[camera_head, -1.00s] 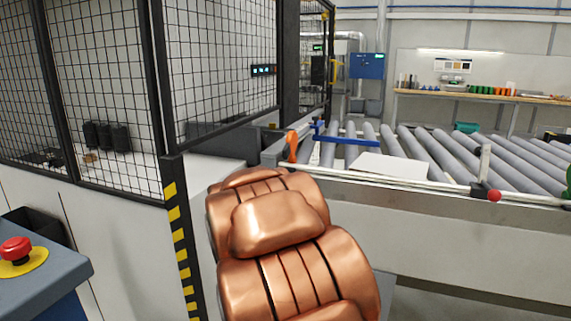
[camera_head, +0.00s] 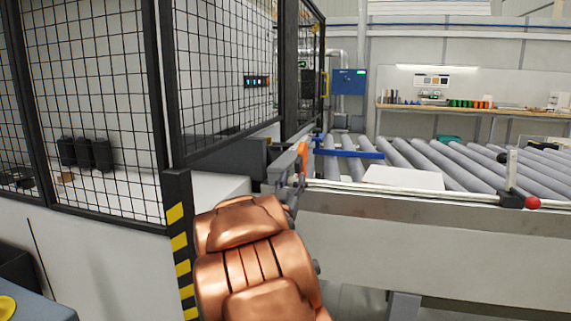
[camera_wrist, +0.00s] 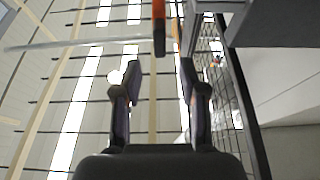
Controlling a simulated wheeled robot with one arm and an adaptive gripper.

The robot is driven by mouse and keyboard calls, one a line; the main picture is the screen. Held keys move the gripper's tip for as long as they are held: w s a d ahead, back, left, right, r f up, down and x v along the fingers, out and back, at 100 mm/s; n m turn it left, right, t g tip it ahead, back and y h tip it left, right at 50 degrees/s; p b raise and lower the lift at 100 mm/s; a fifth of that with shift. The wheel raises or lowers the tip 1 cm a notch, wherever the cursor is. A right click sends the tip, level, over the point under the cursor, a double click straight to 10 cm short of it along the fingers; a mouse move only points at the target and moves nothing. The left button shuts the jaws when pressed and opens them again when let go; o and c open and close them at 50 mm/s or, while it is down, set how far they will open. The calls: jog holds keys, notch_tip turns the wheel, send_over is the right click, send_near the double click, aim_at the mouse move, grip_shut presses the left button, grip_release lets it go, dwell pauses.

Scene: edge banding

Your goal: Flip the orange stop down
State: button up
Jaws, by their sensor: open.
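The orange stop (camera_head: 302,157) stands up at the near left corner of the roller conveyor, leaning slightly. In the wrist view, an orange piece with a dark end (camera_wrist: 159,28), likely the stop, hangs into the top centre, ahead of my fingertips and in line with the gap between them. My gripper (camera_wrist: 160,75) is open, with nothing seen between its two dark fingers. In the head view, my copper arm hides most of the gripper, and only a little grey shows just below the stop. I cannot tell whether the fingers touch it.
A blue bar (camera_head: 350,154) crosses the rollers beside the stop. A white panel (camera_head: 404,178) lies on the rollers. A black mesh fence (camera_head: 95,100) stands to the left. A red knob (camera_head: 533,202) sits on the front rail at right.

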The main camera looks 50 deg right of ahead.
aim_at(297, 167)
jog(key=shift+w+d, duration=0.15)
jog(key=shift+w, duration=0.05)
jog(key=shift+x, duration=3.75)
jog(key=shift+s, duration=0.15)
grip_shut()
